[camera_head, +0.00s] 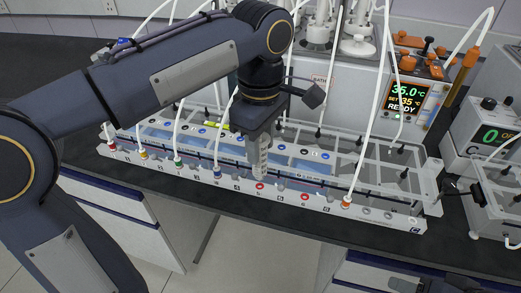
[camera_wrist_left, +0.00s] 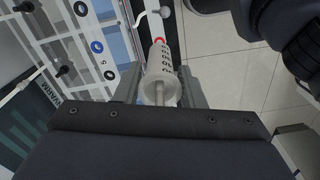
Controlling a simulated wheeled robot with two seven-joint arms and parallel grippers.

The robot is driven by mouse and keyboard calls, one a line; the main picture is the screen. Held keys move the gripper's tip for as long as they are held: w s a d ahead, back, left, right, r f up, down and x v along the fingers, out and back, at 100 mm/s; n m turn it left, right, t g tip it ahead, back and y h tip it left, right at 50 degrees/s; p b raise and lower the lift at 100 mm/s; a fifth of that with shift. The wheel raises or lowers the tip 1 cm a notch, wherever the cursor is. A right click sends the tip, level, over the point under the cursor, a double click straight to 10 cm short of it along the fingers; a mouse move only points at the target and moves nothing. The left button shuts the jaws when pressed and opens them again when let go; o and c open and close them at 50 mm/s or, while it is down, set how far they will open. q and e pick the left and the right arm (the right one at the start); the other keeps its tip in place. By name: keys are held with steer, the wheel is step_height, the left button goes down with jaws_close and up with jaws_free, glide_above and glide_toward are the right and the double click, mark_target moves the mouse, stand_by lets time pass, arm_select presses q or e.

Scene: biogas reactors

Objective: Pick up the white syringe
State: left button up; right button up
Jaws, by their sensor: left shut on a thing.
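The white syringe (camera_wrist_left: 161,62) shows in the left wrist view as a pale barrel with dark markings and a red ring near its far end. My left gripper (camera_wrist_left: 158,90) is shut on it, with a grey finger on each side of the barrel. In the head view my left gripper (camera_head: 258,160) points down at the middle of the long clear-topped rack. There, the syringe is hard to tell apart from the fingers. I cannot tell whether its far end still touches the rack. My right gripper cannot be made out.
The rack (camera_head: 240,190) with numbered ports and hoses lies along the dark bench (camera_head: 440,240). A heater unit with a display (camera_head: 408,97) stands behind it. Another device (camera_head: 490,135) stands at the right. White hoses hang around my left arm.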

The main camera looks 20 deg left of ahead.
arm_select(q)
steer(key=s+r+p, duration=0.1)
steer(key=s+r, duration=0.8)
steer(key=s, duration=0.5)
steer(key=shift+a+r, duration=0.25)
steer(key=shift+r, duration=0.1)
steer(key=shift+r, duration=0.15)
steer(key=shift+r+p, duration=1.25)
steer(key=shift+p, duration=0.6)
steer(key=shift+r, duration=0.15)
steer(key=shift+w, duration=0.1)
